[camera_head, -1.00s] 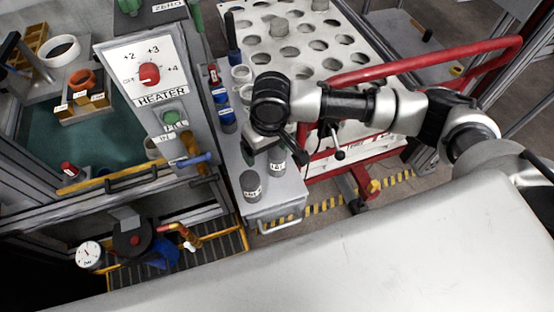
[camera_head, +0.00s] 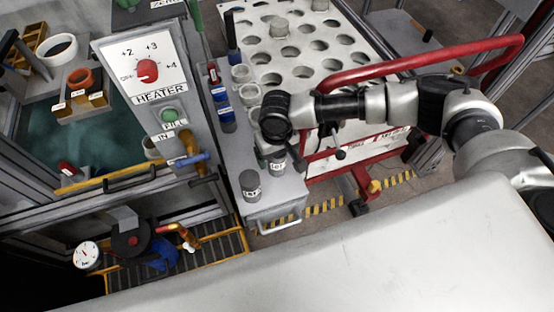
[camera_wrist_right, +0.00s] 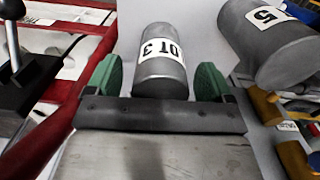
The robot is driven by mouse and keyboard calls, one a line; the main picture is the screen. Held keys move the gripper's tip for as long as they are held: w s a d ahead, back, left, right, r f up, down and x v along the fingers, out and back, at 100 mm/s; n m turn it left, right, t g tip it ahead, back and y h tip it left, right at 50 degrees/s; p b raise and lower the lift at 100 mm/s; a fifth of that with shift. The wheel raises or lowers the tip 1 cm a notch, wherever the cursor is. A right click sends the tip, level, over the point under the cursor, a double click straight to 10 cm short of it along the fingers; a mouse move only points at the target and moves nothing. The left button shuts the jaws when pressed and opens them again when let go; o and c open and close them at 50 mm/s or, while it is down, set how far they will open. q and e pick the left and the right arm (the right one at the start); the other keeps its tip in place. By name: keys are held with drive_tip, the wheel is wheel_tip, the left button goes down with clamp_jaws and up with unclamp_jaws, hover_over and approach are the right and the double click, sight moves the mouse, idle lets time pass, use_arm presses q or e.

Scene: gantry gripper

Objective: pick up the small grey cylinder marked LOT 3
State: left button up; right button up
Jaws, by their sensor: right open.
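The small grey cylinder marked LOT 3 (camera_wrist_right: 161,62) has a white label and stands between the two green fingertips of my right gripper (camera_wrist_right: 158,82) in the wrist view. The gripper is open, with a gap to the cylinder on both sides. In the head view the right gripper (camera_head: 272,146) is mostly hidden under my wrist, right at the grey cylinder (camera_head: 277,163) on the narrow grey shelf (camera_head: 276,203). My left gripper is not in view.
A wider grey cylinder marked 5 (camera_wrist_right: 268,42) stands close beside; in the head view it is the front one (camera_head: 251,185). A red cart rail (camera_head: 430,62) and the heater panel (camera_head: 150,70) flank the shelf.

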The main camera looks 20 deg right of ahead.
drive_tip(key=shift+f, duration=0.5)
drive_tip(key=shift+c, duration=0.2)
drive_tip(key=c, duration=1.3)
drive_tip(key=shift+o, duration=0.2)
drive_tip(key=shift+r, duration=0.2)
